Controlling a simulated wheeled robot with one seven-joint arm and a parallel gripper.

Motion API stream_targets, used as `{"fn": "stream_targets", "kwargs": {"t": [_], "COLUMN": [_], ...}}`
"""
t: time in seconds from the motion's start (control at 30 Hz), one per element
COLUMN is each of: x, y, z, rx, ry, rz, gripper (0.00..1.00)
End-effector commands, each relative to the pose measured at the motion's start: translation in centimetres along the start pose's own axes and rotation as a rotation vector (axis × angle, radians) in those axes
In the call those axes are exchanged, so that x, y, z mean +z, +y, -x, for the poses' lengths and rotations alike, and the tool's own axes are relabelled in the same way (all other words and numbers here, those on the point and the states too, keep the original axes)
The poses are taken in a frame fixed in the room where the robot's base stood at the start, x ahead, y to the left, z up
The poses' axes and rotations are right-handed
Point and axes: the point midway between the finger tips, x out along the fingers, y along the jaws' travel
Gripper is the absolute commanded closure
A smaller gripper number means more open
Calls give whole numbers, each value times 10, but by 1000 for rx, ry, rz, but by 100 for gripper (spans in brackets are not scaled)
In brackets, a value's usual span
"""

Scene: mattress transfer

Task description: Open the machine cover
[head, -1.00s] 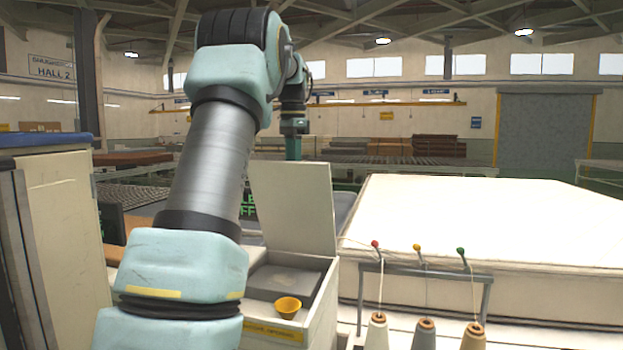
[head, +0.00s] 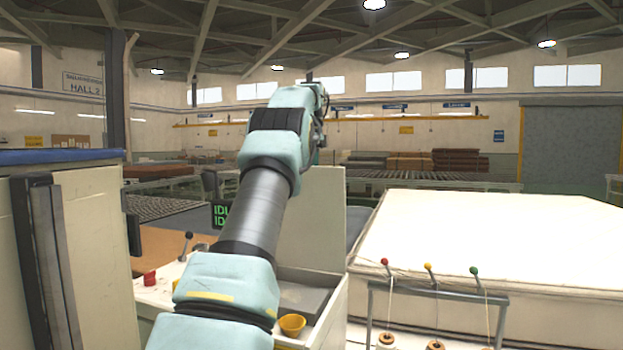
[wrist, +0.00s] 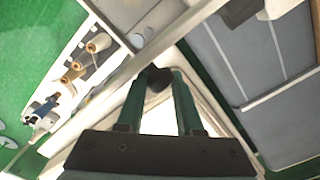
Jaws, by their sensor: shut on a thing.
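The machine cover (head: 318,215) is a cream panel standing upright at the back of the white machine housing, partly hidden behind my arm in the head view. My gripper (wrist: 156,84) shows in the wrist view, its two green fingers shut on a dark knob (wrist: 157,75), which looks like the cover's handle. The open housing below the cover shows a grey recess (head: 305,290). In the head view my gripper is hidden behind my arm and the cover.
A thread stand (head: 440,290) with coloured knobs and spools is to the right, before a white mattress (head: 500,225). A control lever (head: 186,246) and red button (head: 150,278) are left of my arm. A cabinet (head: 95,250) stands far left.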

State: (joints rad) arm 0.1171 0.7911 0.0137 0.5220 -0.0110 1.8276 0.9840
Motion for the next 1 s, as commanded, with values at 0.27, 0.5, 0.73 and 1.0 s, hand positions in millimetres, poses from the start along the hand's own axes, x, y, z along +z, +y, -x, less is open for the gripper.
{"fn": "stream_targets", "kwargs": {"t": [0.27, 0.5, 0.73, 1.0], "x": [6, 6, 3, 2], "y": [-6, -5, -3, -2], "z": [-4, -4, -3, -1], "rx": [-1, -1, 0, 0], "ry": [-12, -11, -7, -3], "rz": [14, 13, 8, 4], "gripper": [100, 55, 31, 31]}}
